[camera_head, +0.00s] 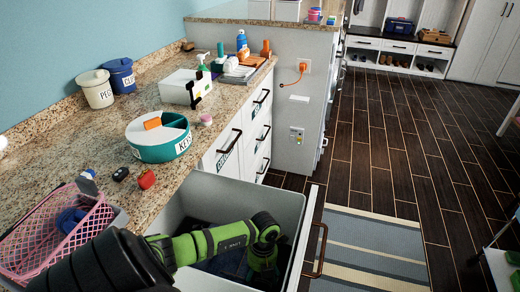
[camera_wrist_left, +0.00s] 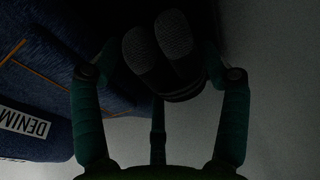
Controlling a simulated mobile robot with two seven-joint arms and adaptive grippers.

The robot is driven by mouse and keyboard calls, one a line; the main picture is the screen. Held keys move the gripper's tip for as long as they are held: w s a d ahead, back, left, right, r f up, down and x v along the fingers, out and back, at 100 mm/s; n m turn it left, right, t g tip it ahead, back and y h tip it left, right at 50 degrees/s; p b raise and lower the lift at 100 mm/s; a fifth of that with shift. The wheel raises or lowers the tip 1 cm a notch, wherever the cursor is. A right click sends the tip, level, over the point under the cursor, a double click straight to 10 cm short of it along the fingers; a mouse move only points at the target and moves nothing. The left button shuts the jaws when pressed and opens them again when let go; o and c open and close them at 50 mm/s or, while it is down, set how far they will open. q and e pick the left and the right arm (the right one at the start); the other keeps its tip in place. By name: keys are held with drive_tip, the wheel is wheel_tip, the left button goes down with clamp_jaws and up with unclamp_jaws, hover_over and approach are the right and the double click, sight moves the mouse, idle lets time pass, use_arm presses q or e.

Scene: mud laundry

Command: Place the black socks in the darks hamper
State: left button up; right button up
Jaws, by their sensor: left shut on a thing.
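My left arm reaches from the lower left into an open pull-out hamper (camera_head: 258,190) with pale grey walls. My left gripper (camera_head: 263,277) is low inside it. In the left wrist view the same gripper (camera_wrist_left: 160,75) is shut on a pair of black socks (camera_wrist_left: 158,48), with grey textured ends towards the camera. Beside them at the left lies dark blue denim (camera_wrist_left: 50,70) with orange stitching and a white tag reading DENIM. Some dark cloth (camera_head: 225,263) shows at the hamper's bottom in the head view. No darks label is readable. My right gripper is not in view.
A pink basket (camera_head: 60,235) with blue cloth stands on the granite counter (camera_head: 95,150) at the left. A round teal organiser (camera_head: 160,140), bottles and a white box (camera_head: 184,87) stand farther back. A striped rug (camera_head: 375,250) lies right of the hamper.

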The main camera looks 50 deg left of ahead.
use_arm(q)
drive_tip(key=shift+w+f, duration=0.1)
drive_tip(key=shift+f, duration=0.4)
drive_tip(key=shift+f, duration=0.1)
drive_tip(key=o, duration=0.9)
wheel_tip(320, 180, up, 12)
drive_tip(key=w, duration=0.1)
drive_tip(key=shift+w+a, duration=0.2)
drive_tip(key=shift+a, duration=0.25)
